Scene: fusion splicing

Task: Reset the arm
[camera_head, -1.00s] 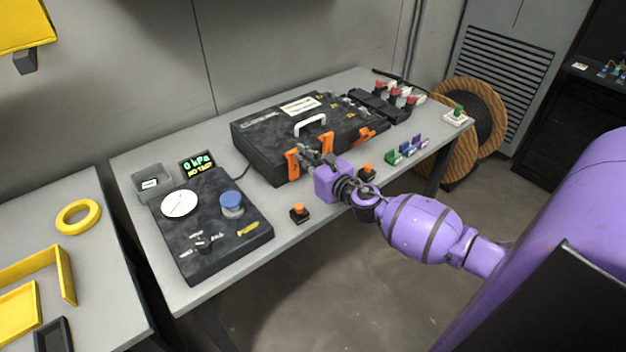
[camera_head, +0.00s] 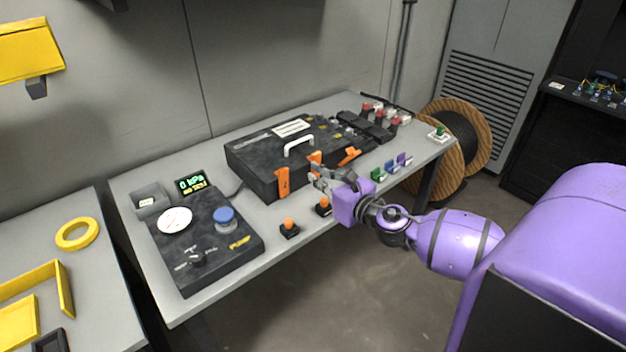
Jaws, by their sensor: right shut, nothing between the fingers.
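My right gripper (camera_head: 318,179) is shut and empty. It hangs in front of the black splicer case (camera_head: 255,156), close to its front edge and the orange latches. My purple right arm reaches in from the right side of the picture. The case has a white handle (camera_head: 299,143) on top and an orange latch (camera_head: 283,183) at its front left. I cannot tell whether the fingertips touch the case. My left gripper is out of view.
A black pump panel (camera_head: 190,264) with a gauge and blue knob stands at left on the grey table. Orange-topped buttons (camera_head: 289,225) sit near the front edge. Small coloured clips (camera_head: 391,166) lie right of the gripper.

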